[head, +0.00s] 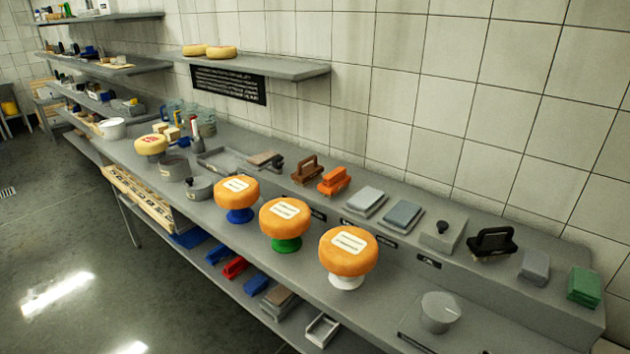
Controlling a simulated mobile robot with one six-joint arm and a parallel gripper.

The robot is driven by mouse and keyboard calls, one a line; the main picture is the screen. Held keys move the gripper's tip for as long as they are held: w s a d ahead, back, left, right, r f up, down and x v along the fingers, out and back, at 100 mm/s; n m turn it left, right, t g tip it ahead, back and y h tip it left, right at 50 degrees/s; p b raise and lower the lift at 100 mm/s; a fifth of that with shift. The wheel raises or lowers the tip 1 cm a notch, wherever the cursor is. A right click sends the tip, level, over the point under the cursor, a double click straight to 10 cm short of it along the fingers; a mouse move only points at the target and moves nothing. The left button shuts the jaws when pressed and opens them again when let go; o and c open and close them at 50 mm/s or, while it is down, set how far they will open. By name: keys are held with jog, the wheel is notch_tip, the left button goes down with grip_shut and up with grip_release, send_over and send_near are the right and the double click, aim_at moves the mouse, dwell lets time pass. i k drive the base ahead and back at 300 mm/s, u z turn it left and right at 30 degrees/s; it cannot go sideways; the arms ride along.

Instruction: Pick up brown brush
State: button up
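The brown brush (306,169) stands on the raised back ledge of the long grey counter, in the middle of the head view. It has a handle on top and its upper part shows clearly. An orange brush (334,181) stands close to its right. My gripper is not in view, so I cannot see whether it is open or shut.
Three orange cheese wheels on blue (241,215), green (287,244) and white (346,282) stands line the counter in front of the ledge. Grey blocks, a black-handled tool (491,242) and green pads (584,287) lie right. Open floor (70,240) is at left.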

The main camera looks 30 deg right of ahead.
aim_at(304, 176)
jog(key=z, duration=0.5)
jog(key=k, duration=0.2)
jog(key=u, duration=1.35)
jog(key=i, duration=0.9)
jog(key=u, duration=0.45)
